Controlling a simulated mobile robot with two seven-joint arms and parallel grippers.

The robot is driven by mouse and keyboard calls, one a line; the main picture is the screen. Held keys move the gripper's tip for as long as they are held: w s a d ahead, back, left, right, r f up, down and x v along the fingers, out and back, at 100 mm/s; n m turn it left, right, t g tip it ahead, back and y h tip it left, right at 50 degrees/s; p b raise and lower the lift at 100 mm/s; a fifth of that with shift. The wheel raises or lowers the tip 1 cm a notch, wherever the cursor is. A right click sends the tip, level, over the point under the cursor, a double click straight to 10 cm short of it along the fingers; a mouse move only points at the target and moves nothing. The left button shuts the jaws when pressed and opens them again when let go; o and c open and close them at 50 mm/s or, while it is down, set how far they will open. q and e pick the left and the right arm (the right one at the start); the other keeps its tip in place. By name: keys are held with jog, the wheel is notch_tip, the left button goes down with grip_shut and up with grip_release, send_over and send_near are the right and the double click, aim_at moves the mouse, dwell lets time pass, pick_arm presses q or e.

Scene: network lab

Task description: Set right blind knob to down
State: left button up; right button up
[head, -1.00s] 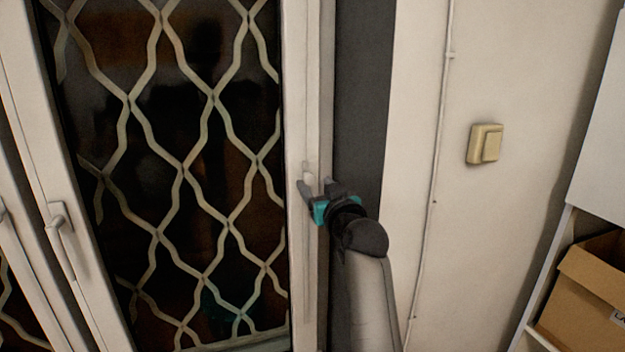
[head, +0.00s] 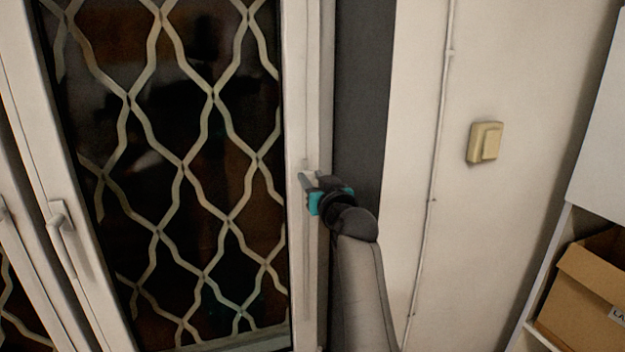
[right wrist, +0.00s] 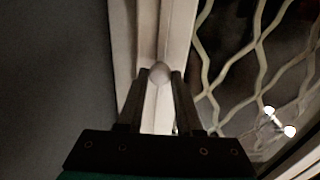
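The right blind knob (right wrist: 159,73) is a small pale rounded knob on the white window frame, seen in the right wrist view. My right gripper (right wrist: 159,76) has its two dark fingers apart, one on each side of the knob, with narrow gaps showing. In the head view my right gripper (head: 306,181) is at the right window frame post (head: 303,110), and it mostly hides the knob there. My left gripper is in neither view.
A barred window pane (head: 190,140) lies left of the gripper, with a window handle (head: 60,235) farther left. A light switch (head: 485,143) is on the wall at right. A cardboard box (head: 585,295) sits on a shelf at lower right.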

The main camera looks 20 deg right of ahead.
grip_shut()
dwell(0.9)
